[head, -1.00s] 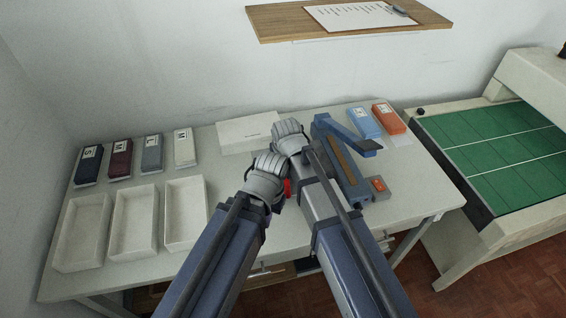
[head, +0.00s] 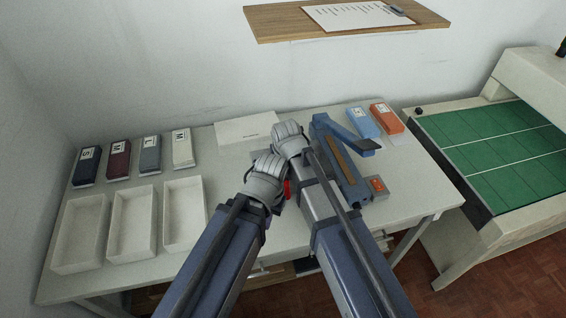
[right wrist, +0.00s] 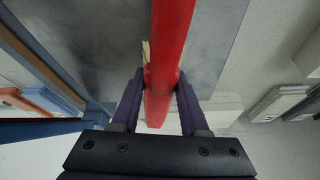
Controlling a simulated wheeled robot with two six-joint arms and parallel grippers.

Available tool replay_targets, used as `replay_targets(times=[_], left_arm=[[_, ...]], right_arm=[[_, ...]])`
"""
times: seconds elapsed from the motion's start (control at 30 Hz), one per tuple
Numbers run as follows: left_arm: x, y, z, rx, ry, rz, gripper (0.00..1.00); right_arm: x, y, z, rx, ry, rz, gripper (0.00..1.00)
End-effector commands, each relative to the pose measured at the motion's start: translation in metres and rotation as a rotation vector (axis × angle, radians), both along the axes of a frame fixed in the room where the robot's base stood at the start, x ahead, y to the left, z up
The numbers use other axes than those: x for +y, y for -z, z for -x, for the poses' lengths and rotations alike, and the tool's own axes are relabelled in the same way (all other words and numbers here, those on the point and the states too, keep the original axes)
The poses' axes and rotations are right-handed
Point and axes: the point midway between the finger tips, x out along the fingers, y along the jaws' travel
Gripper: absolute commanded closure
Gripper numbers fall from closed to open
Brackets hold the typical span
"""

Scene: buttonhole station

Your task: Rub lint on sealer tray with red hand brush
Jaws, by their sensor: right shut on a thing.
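The red hand brush (right wrist: 160,95) runs up the middle of the right wrist view, between the two dark fingers of my right gripper (right wrist: 159,98), which is shut on it. A little pale, yellowish material shows beside the brush. A small red part (head: 287,188) shows between my arms in the head view. Under the brush is a flat grey surface (right wrist: 90,45), which looks like the sealer tray; no lint can be made out on it. In the head view my right gripper (head: 290,140) is left of the blue sealer (head: 345,165). My left gripper (head: 265,180) is close beside it, its fingers hidden.
Three empty white trays (head: 132,225) stand at the table's left, with several labelled boxes (head: 150,155) behind. A white box (head: 247,129) is at the back. Blue (head: 363,123) and orange (head: 386,118) boxes stand back right. A shelf (head: 270,25) hangs above.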

Motion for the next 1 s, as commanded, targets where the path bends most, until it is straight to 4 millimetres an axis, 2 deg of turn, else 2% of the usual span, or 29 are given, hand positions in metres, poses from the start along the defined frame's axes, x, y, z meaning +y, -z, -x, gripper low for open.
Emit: replay_targets(times=[0.03,0.37,0.73,1.0], left_arm=[[-0.014,0.000,-0.017,0.002,0.019,-0.003,1.00],[-0.013,-0.001,-0.017,0.003,0.019,-0.006,1.00],[-0.013,-0.001,-0.017,0.002,0.019,-0.005,1.00],[-0.013,0.001,-0.017,0.003,0.018,-0.004,1.00]], right_arm=[[0.046,0.001,0.033,0.008,-0.095,-0.001,1.00],[0.019,0.000,0.031,0.009,-0.096,-0.005,1.00],[0.011,0.000,0.028,0.005,-0.096,-0.003,1.00],[-0.009,0.001,0.020,0.005,-0.096,-0.003,1.00]])
